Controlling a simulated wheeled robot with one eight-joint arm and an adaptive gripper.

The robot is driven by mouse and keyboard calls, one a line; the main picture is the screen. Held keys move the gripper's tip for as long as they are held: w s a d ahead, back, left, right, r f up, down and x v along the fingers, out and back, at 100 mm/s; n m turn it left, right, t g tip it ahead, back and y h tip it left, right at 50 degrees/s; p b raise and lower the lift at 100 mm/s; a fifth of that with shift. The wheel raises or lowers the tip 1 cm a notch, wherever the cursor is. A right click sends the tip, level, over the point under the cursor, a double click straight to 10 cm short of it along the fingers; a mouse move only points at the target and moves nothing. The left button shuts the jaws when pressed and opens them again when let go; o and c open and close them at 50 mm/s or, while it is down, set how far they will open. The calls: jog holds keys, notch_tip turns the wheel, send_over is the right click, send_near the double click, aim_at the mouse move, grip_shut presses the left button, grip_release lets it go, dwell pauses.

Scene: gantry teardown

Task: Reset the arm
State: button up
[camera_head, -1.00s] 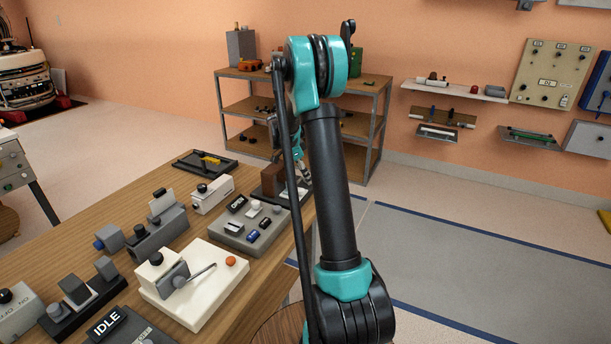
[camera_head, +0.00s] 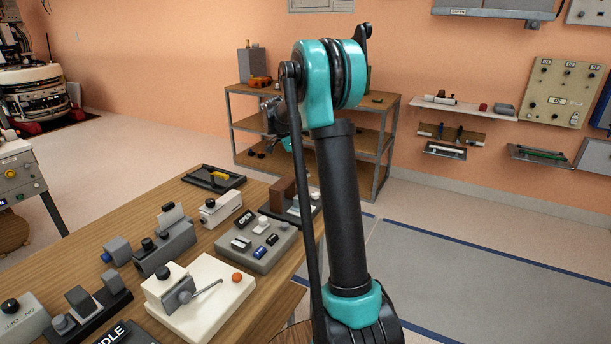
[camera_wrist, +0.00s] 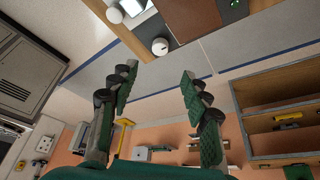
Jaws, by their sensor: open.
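My gripper (camera_wrist: 157,82) shows in the wrist view with its two green-padded fingers spread well apart and nothing between them. In the head view my teal and black arm rises in the middle, right of the wooden bench (camera_head: 140,205). The wrist end is partly hidden behind the arm, in front of the shelf rack, above the bench's far end.
The bench carries a white lever box (camera_head: 200,300), a grey switch block (camera_head: 258,246) and a black tray (camera_head: 213,178). A shelf rack (camera_head: 390,100) stands behind the arm. Wall panels (camera_head: 558,92) hang at right. The floor mat (camera_head: 470,260) is clear.

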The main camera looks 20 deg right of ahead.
jog(key=shift+r, duration=0.1)
jog(key=s+a+f+n+t+y, duration=0.1)
jog(key=s+a+f+n, duration=0.2)
jog(key=s, duration=0.9)
jog(key=s+a+f+n+t+y, duration=0.1)
jog(key=s+f+n, duration=0.3)
jog(key=s+n, duration=0.5)
jog(key=s+a+f+n+t+y, duration=0.2)
jog(key=s+a+f+n, duration=0.2)
jog(key=s, duration=1.1)
jog(key=shift+a+f+n+y, duration=0.15)
jog(key=shift+a+n+y, duration=0.15)
jog(key=shift+n, duration=0.8)
